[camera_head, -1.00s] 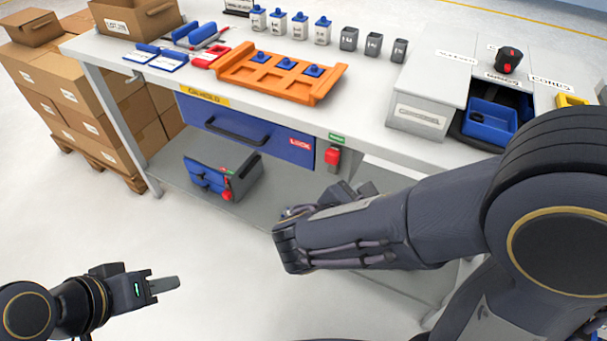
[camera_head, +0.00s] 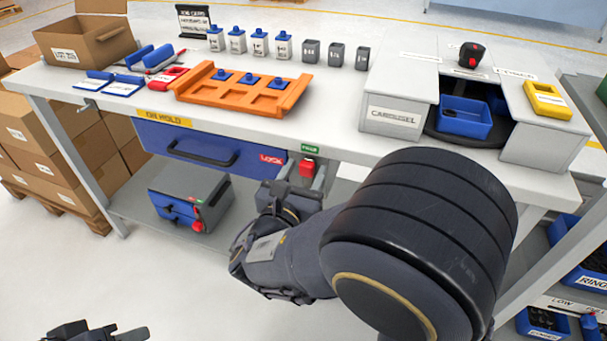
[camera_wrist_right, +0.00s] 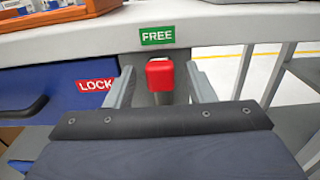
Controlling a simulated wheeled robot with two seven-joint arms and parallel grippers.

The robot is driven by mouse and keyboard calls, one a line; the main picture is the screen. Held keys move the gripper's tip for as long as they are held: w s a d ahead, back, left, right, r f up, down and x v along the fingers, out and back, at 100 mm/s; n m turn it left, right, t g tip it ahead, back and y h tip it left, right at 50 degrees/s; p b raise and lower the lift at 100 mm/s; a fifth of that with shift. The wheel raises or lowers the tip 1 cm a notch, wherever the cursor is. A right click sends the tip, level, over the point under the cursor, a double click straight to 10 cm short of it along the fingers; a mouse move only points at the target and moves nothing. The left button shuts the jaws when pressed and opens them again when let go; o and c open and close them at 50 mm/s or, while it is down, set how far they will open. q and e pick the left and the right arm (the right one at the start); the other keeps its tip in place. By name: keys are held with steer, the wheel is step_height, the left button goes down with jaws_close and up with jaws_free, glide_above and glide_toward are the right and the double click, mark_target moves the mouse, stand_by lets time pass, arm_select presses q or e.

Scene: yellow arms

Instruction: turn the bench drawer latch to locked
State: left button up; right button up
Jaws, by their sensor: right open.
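The drawer latch (camera_head: 307,168) is a red block on a grey stem, under the green FREE label (camera_head: 309,149) on the bench front. The red LOCK label (camera_head: 271,159) is on the blue drawer (camera_head: 190,146), left of the latch. My right gripper (camera_head: 301,184) is open just in front of the latch. In the right wrist view the red latch (camera_wrist_right: 160,73) shows between the two grey fingers, with gaps on both sides; how deep it sits between them is unclear. My left gripper (camera_head: 130,334) is at the bottom left edge, mostly cut off, far from the bench.
A grey cabinet (camera_head: 212,197) with a blue drawer stands on the lower shelf. The orange tray (camera_head: 190,98) and carousel housing (camera_head: 400,95) are on the bench top. A bench leg (camera_head: 535,245) and parts rack (camera_head: 590,140) are at right.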

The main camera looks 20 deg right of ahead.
jaws_close()
stand_by(0.3)
